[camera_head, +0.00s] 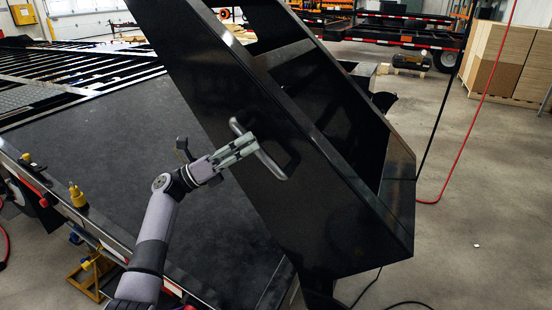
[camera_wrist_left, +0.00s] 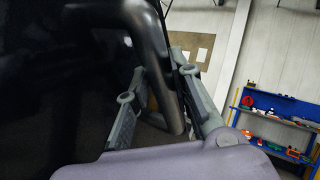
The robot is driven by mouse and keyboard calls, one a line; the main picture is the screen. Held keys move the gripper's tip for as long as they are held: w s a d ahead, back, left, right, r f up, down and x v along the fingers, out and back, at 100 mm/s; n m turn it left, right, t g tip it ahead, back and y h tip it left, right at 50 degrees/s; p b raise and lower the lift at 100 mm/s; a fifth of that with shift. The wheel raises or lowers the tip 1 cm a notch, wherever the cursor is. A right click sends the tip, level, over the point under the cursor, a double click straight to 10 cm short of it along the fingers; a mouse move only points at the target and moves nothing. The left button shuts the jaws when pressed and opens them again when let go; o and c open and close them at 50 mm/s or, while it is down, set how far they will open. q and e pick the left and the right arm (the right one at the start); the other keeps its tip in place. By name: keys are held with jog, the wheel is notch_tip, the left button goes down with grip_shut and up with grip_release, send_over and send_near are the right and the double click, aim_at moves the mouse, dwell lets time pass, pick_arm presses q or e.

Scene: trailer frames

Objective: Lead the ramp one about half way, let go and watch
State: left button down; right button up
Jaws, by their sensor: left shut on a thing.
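The black trailer ramp (camera_head: 225,85) stands tilted at the end of the black trailer deck (camera_head: 110,140), leaning up to the left. A grey bar handle (camera_head: 270,163) is fixed to its near face. My left gripper (camera_head: 250,143) is shut on the handle, near its middle. In the left wrist view the two fingers of the left gripper (camera_wrist_left: 160,110) sit on either side of the dark handle bar (camera_wrist_left: 160,65). The dark ramp face (camera_wrist_left: 50,80) fills the left of that view. My right gripper is not in view.
A black cable and a red cable (camera_head: 470,120) hang to the right of the ramp. Stacked boards (camera_head: 510,60) stand at the back right, and another trailer (camera_head: 390,35) is behind. The floor (camera_head: 480,220) at the right is mostly clear. A blue shelf (camera_wrist_left: 275,120) shows in the wrist view.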

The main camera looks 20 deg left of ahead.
pick_arm(q)
jog(key=shift+w, duration=0.2)
jog(key=c, duration=1.8)
grip_release()
jog(key=o, duration=0.4)
jog(key=shift+w+d+f, duration=0.1)
jog(key=shift+w+f, duration=0.2)
jog(key=shift+w, duration=0.1)
jog(key=shift+s, duration=0.1)
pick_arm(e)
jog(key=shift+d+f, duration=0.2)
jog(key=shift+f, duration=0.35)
pick_arm(q)
jog(key=shift+s+a, duration=0.15)
jog(key=shift+a, duration=0.1)
jog(key=v, duration=1.1)
jog(key=shift+s+a+f, duration=0.15)
jog(key=shift+a+f, duration=0.1)
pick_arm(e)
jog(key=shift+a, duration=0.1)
